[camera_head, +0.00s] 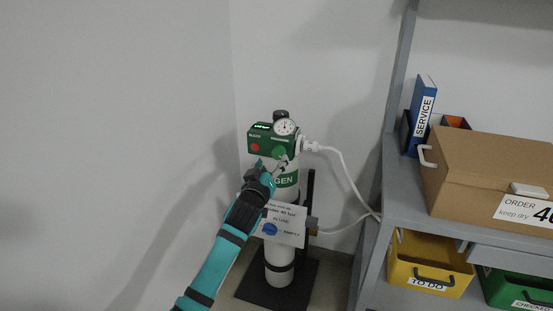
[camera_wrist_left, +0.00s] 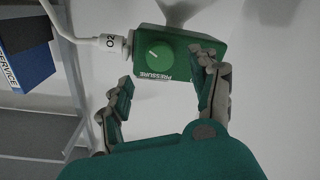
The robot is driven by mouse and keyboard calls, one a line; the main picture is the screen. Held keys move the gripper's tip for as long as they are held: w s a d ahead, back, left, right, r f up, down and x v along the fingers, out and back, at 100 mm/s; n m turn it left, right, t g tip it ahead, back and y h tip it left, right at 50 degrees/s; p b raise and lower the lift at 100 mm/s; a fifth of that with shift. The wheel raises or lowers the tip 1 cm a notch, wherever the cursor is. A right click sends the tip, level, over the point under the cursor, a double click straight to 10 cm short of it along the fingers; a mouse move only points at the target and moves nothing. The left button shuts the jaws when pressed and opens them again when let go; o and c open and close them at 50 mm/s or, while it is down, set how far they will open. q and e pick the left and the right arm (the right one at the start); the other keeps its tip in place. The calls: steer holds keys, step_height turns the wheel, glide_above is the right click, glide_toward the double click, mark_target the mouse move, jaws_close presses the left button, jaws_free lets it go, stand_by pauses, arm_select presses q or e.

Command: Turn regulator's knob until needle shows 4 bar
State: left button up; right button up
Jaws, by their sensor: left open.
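The green regulator (camera_head: 261,139) sits on top of a white and green oxygen cylinder (camera_head: 279,272) in the corner. Its round white gauge (camera_head: 284,127) faces me, but the needle is too small to read. The round green knob (camera_wrist_left: 158,55) shows in the left wrist view, with a pale pointer line, above the word PRESSURE. My left gripper (camera_head: 272,165) is just below and in front of the regulator in the head view. In the left wrist view its fingers (camera_wrist_left: 163,88) are spread and empty, apart from the knob. My right gripper is not in view.
A white hose (camera_head: 348,176) runs from the regulator to the right. A paper sign (camera_head: 284,223) hangs on the cylinder. A grey shelf (camera_head: 401,185) at the right holds a cardboard box (camera_head: 475,170), a blue binder (camera_head: 420,115) and a yellow bin (camera_head: 429,263).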

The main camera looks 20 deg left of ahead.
mark_target(277, 154)
arm_select(q)
steer(key=shift+w+b, duration=0.4)
steer(key=shift+w, duration=2.35)
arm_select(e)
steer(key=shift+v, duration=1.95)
arm_select(q)
steer(key=shift+c, duration=0.3)
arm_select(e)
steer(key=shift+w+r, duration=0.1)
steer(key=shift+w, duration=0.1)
arm_select(q)
steer(key=c, duration=1.1)
